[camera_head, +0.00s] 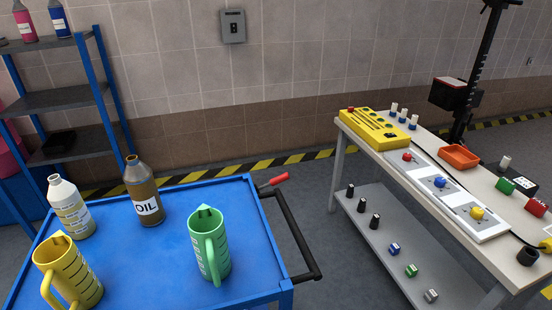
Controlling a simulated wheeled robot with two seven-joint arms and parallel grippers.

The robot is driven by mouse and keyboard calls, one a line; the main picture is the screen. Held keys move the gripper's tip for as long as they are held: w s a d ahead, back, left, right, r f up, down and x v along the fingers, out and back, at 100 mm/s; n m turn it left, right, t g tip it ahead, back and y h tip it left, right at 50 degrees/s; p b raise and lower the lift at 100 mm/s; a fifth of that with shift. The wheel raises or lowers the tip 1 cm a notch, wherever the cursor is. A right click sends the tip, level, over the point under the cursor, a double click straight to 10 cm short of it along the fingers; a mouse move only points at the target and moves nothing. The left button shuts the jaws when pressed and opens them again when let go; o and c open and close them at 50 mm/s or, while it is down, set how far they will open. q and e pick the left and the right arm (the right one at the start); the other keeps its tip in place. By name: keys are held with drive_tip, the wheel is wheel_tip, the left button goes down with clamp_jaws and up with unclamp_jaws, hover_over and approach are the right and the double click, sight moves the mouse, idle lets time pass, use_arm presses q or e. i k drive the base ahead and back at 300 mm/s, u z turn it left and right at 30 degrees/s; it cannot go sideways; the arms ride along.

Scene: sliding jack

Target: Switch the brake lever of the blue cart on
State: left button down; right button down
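The blue cart (170,262) stands at the lower left, its flat top partly cut off by the bottom edge of the view. The brake lever, with a red grip (278,179), sticks out at the cart's far right corner, near the upper end of the black push handle (298,240). The lever's lower part and pivot are hidden or too small to tell. Neither of my grippers shows in the head view.
On the cart stand a green jug (209,245), a yellow jug (70,275), an oil bottle (142,192) and a white bottle (70,208). A workbench (450,155) stands at right, a blue-framed shelf (60,100) at left. Floor shows between cart and bench.

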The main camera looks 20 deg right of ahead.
sight(284, 177)
drive_tip(key=k, duration=0.5)
drive_tip(key=u, duration=0.85)
drive_tip(key=i, duration=0.75)
drive_tip(key=z, duration=2.4)
drive_tip(key=i, duration=0.35)
drive_tip(key=z, duration=0.05)
